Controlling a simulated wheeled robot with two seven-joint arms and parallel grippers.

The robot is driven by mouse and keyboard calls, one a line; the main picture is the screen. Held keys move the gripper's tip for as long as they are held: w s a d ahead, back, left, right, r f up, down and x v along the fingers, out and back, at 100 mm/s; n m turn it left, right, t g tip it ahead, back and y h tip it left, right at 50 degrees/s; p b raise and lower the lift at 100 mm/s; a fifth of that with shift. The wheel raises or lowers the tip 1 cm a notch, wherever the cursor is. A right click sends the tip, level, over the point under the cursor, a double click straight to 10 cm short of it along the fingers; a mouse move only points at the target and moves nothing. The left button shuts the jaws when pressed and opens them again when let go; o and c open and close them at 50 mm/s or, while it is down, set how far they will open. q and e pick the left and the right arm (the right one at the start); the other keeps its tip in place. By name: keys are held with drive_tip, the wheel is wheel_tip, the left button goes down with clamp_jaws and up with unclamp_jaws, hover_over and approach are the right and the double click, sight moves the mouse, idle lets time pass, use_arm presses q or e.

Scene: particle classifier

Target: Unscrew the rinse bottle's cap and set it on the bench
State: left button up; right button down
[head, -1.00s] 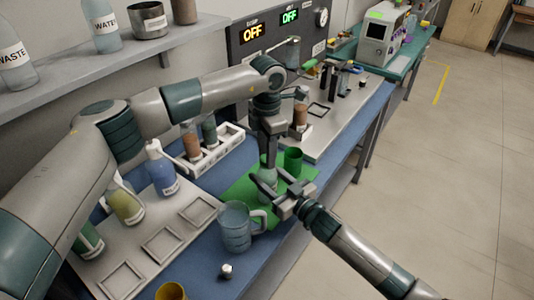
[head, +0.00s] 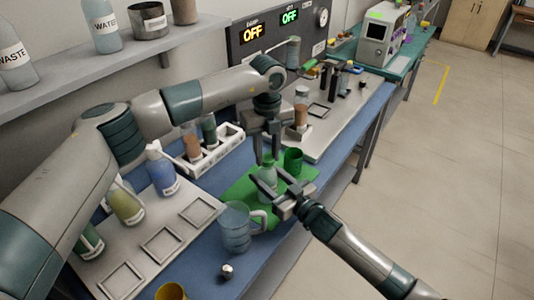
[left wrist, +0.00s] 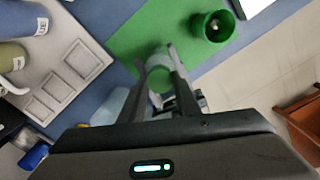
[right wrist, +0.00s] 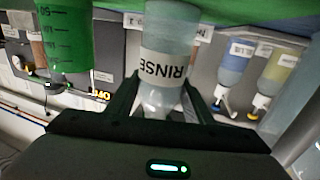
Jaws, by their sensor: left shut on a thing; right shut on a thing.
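The rinse bottle (head: 268,178) is pale, stands upright on the green mat (head: 240,186), and shows its RINSE label in the right wrist view (right wrist: 163,68). My right gripper (head: 282,192) is shut around the bottle. My left gripper (head: 265,158) is just above the bottle top, pointing down, and is shut on a small green round thing (left wrist: 160,78), which looks like the cap. The fingers partly hide it, and the gap between it and the bottle neck is hard to judge.
A green beaker (head: 293,160) stands close behind the bottle. A clear jug (head: 236,230) stands in front on the blue bench. A small white-and-dark piece (head: 227,270) lies near a yellow cup (head: 171,291). Other bottles stand at left on a tray with square recesses (head: 162,241).

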sight(267, 158)
use_arm(q)
drive_tip(key=n, duration=0.6)
drive_tip(key=shift+w, duration=0.1)
drive_tip(key=shift+r, duration=0.25)
idle(0.5)
drive_tip(key=shift+r, duration=0.75)
drive_tip(key=shift+r, duration=0.15)
drive_tip(key=shift+r, duration=2)
use_arm(e)
drive_tip(key=c, duration=0.8)
unclamp_jaws()
